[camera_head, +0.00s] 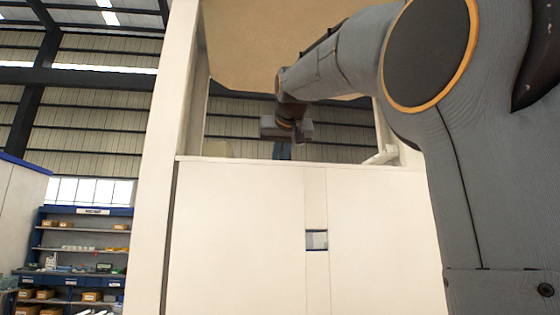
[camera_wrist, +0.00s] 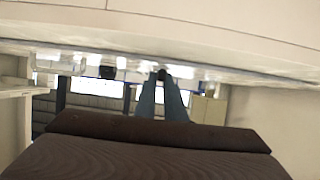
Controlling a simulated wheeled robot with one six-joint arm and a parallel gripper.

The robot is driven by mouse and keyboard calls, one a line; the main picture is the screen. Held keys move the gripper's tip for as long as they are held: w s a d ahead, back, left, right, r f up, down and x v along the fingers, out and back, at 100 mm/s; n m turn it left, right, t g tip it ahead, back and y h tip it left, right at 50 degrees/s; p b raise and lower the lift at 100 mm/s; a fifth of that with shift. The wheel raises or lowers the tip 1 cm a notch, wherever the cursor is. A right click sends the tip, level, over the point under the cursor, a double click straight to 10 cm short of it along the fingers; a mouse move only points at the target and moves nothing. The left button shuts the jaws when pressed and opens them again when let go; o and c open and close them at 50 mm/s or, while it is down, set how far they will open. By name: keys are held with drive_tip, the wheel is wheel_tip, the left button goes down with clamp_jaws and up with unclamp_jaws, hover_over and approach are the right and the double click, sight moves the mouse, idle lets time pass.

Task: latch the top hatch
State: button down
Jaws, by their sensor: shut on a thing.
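The dispenser is a tall white cabinet (camera_head: 245,235) in the head view, with an opening above its front panels. My arm reaches over to this opening, and my gripper (camera_head: 282,151) points down behind the front's top edge. In the wrist view my gripper (camera_wrist: 161,82) shows two blue-grey fingers close together. They are shut on a small dark piece (camera_wrist: 162,74) at their tips, partly hidden by them. A tan panel (camera_head: 260,45) spans the top of the head view; I cannot tell whether it is the hatch. No latch can be clearly made out.
A white ledge (camera_wrist: 200,25) crosses the top of the wrist view, close beyond the fingertips. White uprights (camera_head: 165,150) frame the opening. A blue shelf rack (camera_head: 85,245) with small boxes stands at the left, apart from the cabinet.

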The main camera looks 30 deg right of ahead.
drive_tip(key=c, duration=1.8)
unclamp_jaws()
drive_tip(key=shift+c, duration=0.2)
drive_tip(key=shift+b+v, duration=1.45)
drive_tip(key=shift+v, duration=2.45)
